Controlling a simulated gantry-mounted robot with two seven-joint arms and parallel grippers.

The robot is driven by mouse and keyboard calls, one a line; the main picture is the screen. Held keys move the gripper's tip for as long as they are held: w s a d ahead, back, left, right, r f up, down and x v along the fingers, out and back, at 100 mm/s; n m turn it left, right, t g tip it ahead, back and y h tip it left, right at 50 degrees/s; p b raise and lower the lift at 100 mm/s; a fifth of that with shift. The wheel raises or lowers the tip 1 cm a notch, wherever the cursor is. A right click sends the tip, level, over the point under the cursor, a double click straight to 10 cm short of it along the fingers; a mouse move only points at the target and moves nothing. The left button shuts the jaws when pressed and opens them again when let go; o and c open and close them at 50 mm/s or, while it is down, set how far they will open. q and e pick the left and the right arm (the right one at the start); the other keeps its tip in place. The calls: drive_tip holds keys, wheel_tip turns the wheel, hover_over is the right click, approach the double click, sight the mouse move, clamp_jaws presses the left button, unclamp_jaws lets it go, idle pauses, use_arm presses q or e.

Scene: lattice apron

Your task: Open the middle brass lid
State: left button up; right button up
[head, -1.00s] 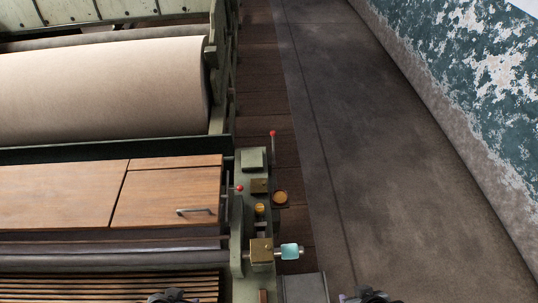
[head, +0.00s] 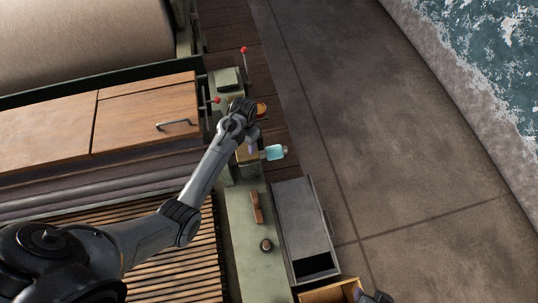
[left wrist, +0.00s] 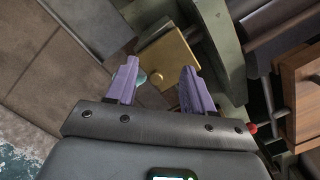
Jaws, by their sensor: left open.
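A square brass lid or plate (left wrist: 170,58) with a small round brass knob (left wrist: 157,76) shows in the left wrist view. In the head view a brass block (head: 244,154) shows partly behind my left gripper (head: 253,146). I cannot tell which brass part is the middle lid. My left gripper (left wrist: 156,85) is open and empty, its two purple fingers apart on either side of the knob; whether they touch it is unclear. My right gripper (head: 374,297) shows only as a small dark part at the bottom edge.
Red-tipped levers (head: 244,50) stand nearby. A grey open box (head: 304,222) and a wooden box (head: 328,292) stand at lower right. Floor (head: 350,120) on the right is clear.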

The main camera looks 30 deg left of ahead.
use_arm(q)
wheel_tip(320, 180, up, 3)
drive_tip(key=t, duration=0.1)
hover_over(247, 149)
drive_tip(key=w+d, duration=0.2)
drive_tip(key=f, duration=1)
drive_tip(key=shift+s+d+b, duration=0.1)
drive_tip(key=shift+s+b, duration=0.1)
drive_tip(key=shift+b, duration=0.15)
clamp_jaws()
